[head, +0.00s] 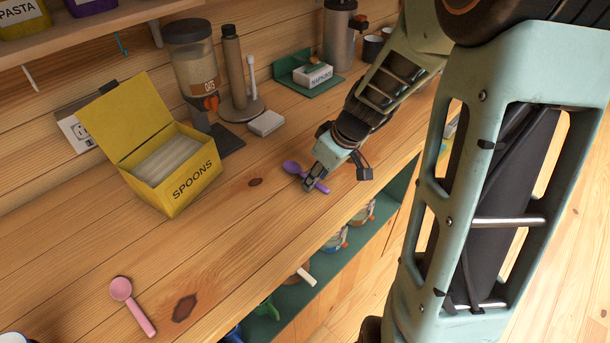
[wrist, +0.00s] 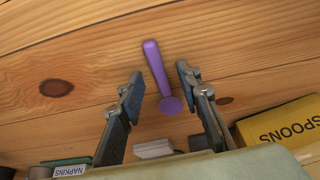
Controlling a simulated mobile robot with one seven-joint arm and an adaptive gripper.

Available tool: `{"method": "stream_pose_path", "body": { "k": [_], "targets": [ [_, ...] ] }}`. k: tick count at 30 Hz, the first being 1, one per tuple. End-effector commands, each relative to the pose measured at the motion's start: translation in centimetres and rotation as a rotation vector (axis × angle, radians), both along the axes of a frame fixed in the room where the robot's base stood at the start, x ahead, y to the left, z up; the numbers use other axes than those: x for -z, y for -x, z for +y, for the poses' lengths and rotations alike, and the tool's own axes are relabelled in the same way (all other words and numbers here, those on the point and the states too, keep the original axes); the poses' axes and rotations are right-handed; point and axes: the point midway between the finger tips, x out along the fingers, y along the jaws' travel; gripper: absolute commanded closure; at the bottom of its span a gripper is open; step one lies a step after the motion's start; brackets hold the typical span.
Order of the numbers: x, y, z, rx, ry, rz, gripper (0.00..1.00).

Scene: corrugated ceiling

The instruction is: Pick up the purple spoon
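The purple spoon (head: 298,172) lies flat on the wooden counter, in the middle of the head view. In the wrist view the purple spoon (wrist: 157,75) shows with its handle pointing up and its bowl lower, between the finger lines. My gripper (head: 311,186) is low over the counter at the spoon, partly covering it in the head view. In the wrist view my gripper (wrist: 160,82) has its two fingers spread, one on each side of the spoon, with gaps on both sides. It looks empty; its exact height above the spoon is hard to tell.
A yellow box marked SPOONS (head: 177,207) stands open at left. A pink spoon (head: 130,302) lies nearer the front left. An oats dispenser (head: 192,70), a small white box (head: 266,123) and a napkins holder (head: 311,76) stand behind. A shelf with mugs (head: 335,241) is below the counter edge.

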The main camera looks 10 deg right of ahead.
Motion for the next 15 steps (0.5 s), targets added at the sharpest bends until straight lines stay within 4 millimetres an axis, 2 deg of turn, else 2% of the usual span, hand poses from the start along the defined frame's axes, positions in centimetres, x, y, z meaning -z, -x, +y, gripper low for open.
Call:
{"method": "stream_pose_path", "body": {
  "k": [14, 15],
  "targets": [
    [0.24, 0.01, -0.02, 0.001, 0.000, 0.000, 0.68],
    [0.15, 0.01, -0.02, 0.001, 0.000, 0.000, 0.73]
  ]
}}
